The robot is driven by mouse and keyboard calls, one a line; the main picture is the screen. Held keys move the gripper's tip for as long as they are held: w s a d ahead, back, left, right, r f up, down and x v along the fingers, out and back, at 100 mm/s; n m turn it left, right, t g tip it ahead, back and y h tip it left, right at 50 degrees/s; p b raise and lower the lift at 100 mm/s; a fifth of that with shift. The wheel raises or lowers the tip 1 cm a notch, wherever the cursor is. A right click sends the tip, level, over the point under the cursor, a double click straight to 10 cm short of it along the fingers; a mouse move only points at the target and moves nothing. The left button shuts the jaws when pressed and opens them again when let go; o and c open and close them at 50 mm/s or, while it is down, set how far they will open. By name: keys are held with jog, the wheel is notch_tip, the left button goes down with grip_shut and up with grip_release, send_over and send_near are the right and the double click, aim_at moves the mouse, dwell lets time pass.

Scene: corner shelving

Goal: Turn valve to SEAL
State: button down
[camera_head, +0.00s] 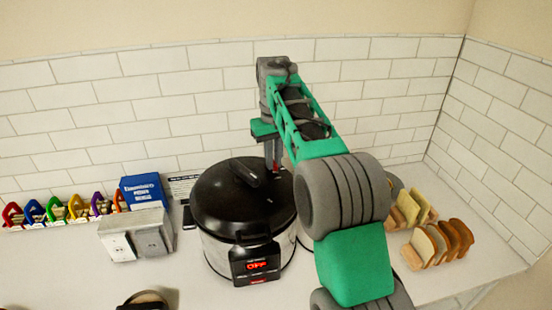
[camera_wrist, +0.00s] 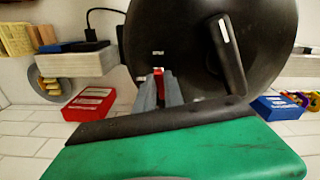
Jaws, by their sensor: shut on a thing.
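A pressure cooker (camera_head: 240,245) with a round black lid (camera_head: 225,205) stands on the white counter. A dark handle (camera_head: 246,172) crosses the lid, and the front display (camera_head: 262,265) reads OFF in red. In the wrist view the lid (camera_wrist: 185,50) fills the upper middle, with its handle (camera_wrist: 228,58) right of my fingers. My gripper (camera_head: 273,163) points down at the lid's back right edge. In the wrist view my gripper (camera_wrist: 160,90) is shut on the small red valve (camera_wrist: 158,70). Its fingers hide most of the valve. Small pale lettering sits beside it, too small to read.
A blue box (camera_head: 143,190) and a grey outlet box (camera_head: 137,236) stand left of the cooker. A row of colourful holders (camera_head: 65,210) is further left. Racks with bread slices (camera_head: 438,243) stand at the right. A tiled wall closes the back. A red box (camera_wrist: 90,103) shows in the wrist view.

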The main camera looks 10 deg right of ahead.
jog(key=shift+a+m, duration=0.3)
jog(key=shift+m, duration=0.9)
jog(key=c, duration=1.4)
grip_release()
jog(key=shift+c, duration=0.2)
notch_tip(320, 180, up, 8)
jog(key=shift+f, duration=0.15)
jog(key=shift+s, duration=0.1)
